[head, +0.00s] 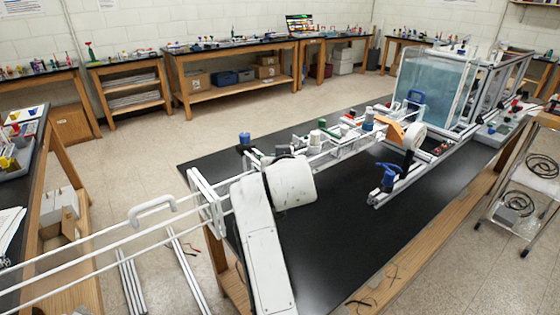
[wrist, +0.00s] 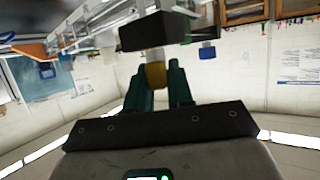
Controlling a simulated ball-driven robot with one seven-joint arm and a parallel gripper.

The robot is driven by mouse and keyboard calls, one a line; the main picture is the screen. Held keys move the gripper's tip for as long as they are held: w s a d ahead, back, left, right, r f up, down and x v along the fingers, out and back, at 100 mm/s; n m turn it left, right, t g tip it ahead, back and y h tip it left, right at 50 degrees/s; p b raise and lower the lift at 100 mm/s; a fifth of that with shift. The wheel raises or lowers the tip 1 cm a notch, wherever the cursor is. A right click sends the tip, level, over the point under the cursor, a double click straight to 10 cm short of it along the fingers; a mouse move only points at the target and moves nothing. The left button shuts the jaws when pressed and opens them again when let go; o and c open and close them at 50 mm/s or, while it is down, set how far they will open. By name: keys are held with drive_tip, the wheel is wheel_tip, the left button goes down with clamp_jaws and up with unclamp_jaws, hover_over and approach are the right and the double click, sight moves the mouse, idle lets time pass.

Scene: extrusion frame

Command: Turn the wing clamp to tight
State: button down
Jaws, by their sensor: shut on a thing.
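In the wrist view, which looks upside down, my gripper (wrist: 157,88) has two dark green fingers, one on each side of a yellow piece (wrist: 155,72), and is shut on it. The yellow piece sits against a black block (wrist: 157,32). I cannot tell for sure whether it is the wing clamp, and its wings are hidden between the fingers. In the head view my white arm hides the gripper and what it holds.
White extrusion rails with several fittings run along the black table (head: 350,235). A blue knob (head: 244,139) stands close to my arm. A blue clamp-like fitting (head: 389,178) sits on a short rail to the right. A glass tank (head: 428,82) stands behind. The front tabletop is clear.

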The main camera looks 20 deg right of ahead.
drive_tip(key=c, duration=1.1)
unclamp_jaws()
drive_tip(key=b+v, duration=0.1)
drive_tip(key=v, duration=0.9)
drive_tip(key=shift+s+a, duration=0.1)
drive_tip(key=shift+s, duration=0.3)
